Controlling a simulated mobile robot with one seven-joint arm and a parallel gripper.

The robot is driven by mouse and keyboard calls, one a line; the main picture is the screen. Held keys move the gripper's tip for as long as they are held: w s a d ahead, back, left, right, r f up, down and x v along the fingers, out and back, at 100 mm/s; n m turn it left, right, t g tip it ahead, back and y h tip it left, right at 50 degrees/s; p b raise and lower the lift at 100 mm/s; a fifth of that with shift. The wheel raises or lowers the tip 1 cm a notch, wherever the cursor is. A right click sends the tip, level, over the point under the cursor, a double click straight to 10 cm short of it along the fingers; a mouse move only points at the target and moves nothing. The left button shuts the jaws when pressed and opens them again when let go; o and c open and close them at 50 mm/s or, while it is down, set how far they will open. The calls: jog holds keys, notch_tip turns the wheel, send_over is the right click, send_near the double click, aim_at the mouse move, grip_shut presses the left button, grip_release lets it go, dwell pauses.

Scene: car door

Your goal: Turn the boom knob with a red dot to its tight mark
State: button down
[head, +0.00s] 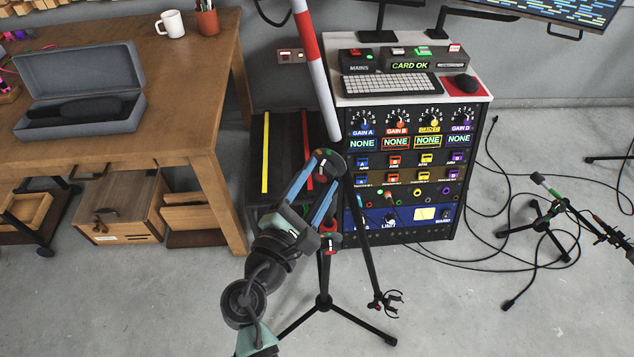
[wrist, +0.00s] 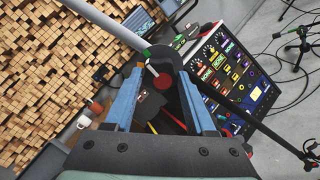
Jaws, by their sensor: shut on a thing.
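The boom knob (head: 329,160) is a dark round knob at the joint where the boom meets its stand. In the wrist view the knob (wrist: 165,59) sits between my fingertips, with a red dot and a white line near it and a green mark at its left edge. My gripper (head: 325,175) has its two blue fingers on either side of the knob, shut on it; the wrist view shows my gripper (wrist: 163,72) from behind. The boom (head: 312,62) rises as a red and white pole and runs down as a black rod to an empty clip (head: 388,302). The tight mark cannot be made out surely.
A second knob (head: 330,241) with red and green marks is lower on the stand (head: 323,285). An equipment rack (head: 470,130) stands close on the right. A wooden table (head: 185,110) is on the left. Cables (head: 510,255) lie on the floor at right.

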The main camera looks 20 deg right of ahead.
dwell(0.5)
jog(key=shift+c, duration=1.1)
grip_release()
jog(key=v, duration=1.3)
jog(key=shift+b, duration=0.3)
